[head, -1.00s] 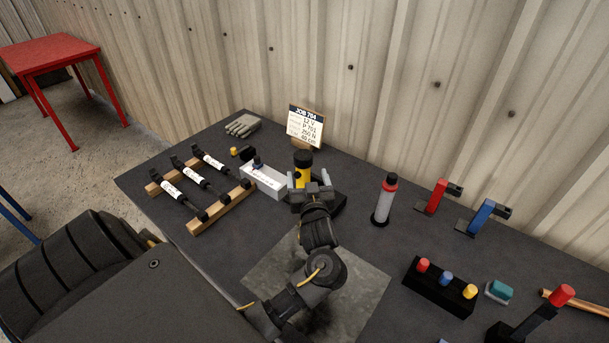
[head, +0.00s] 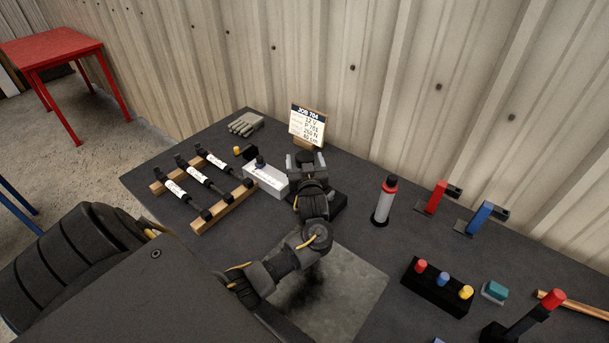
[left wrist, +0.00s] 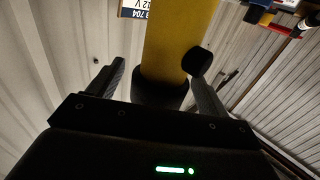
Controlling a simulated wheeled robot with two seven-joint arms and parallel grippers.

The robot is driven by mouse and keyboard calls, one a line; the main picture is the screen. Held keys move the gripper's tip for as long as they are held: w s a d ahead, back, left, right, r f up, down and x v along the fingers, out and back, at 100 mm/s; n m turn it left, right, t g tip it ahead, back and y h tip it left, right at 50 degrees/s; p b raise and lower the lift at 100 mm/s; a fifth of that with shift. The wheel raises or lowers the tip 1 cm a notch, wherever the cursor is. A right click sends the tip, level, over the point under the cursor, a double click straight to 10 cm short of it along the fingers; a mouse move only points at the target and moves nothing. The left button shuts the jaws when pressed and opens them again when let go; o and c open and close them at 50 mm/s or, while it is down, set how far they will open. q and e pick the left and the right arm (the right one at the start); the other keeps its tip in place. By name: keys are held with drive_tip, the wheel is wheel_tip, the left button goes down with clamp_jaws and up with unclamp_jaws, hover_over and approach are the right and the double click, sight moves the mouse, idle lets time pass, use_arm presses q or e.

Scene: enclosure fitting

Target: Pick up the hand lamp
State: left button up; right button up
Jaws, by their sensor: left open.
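The hand lamp, a yellow body with black parts, shows large in the left wrist view (left wrist: 180,40). It stands between the two fingers of my left gripper (left wrist: 155,85), with a dark round knob on its right side close to the right finger. Whether the fingers touch it I cannot tell. In the head view my left gripper (head: 306,160) is open at the lamp's place, and gripper and wrist hide the lamp there. A black block (head: 333,207) shows partly behind my wrist. My right gripper is not in view.
A job card (head: 307,125) stands just behind the gripper. A white box (head: 266,180) is close on its left, and a grey-and-red cylinder (head: 384,202) stands to its right. A rack with labelled struts (head: 228,207) lies further left. A button block (head: 437,287) sits front right.

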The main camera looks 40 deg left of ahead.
use_arm(q)
drive_tip(key=c, duration=1.5)
drive_tip(key=shift+c, duration=0.2)
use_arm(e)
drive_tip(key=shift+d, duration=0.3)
